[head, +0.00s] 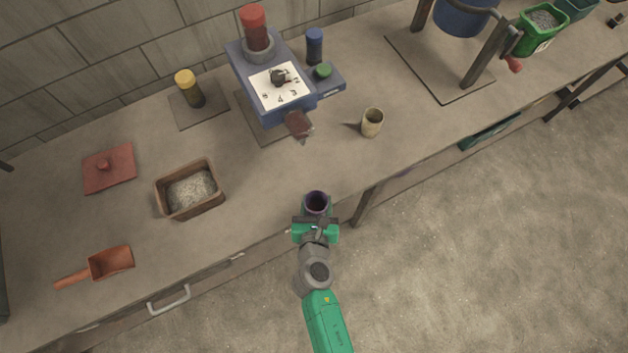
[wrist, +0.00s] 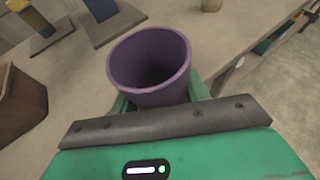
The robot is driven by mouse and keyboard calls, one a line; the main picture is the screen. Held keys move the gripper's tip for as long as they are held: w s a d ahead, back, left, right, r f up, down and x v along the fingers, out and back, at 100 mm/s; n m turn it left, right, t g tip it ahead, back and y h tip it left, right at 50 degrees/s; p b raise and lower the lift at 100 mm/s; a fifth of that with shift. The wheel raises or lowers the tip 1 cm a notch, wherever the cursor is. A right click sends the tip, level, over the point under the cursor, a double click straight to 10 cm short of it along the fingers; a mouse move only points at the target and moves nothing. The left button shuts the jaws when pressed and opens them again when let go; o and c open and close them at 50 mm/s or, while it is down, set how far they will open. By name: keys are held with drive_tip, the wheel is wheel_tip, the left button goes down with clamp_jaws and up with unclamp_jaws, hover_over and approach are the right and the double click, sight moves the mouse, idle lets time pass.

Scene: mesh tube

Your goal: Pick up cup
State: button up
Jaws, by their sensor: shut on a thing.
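A purple cup (wrist: 150,94) stands upright between the fingers of my gripper (wrist: 158,100) in the wrist view. My gripper is shut on it, and the green fingers touch its sides. In the head view the purple cup (head: 317,203) shows as a dark round opening at the end of my green gripper (head: 316,218), by the counter's front edge. The cup's lower part is hidden by my gripper. I cannot tell whether its base touches the counter. A second cup, beige (head: 372,122), stands upright on the counter farther back and to the right.
A brown box of grey grains (head: 190,190) stands left of my gripper. A blue device with a dial (head: 272,84) stands behind. A red scoop (head: 108,264) and a red lid (head: 108,168) lie at the left. The counter between the box and beige cup is mostly clear.

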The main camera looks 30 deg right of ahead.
drive_tip(key=shift+s+a+r, duration=0.1)
drive_tip(key=shift+s+a, duration=0.15)
drive_tip(key=shift+s, duration=0.8)
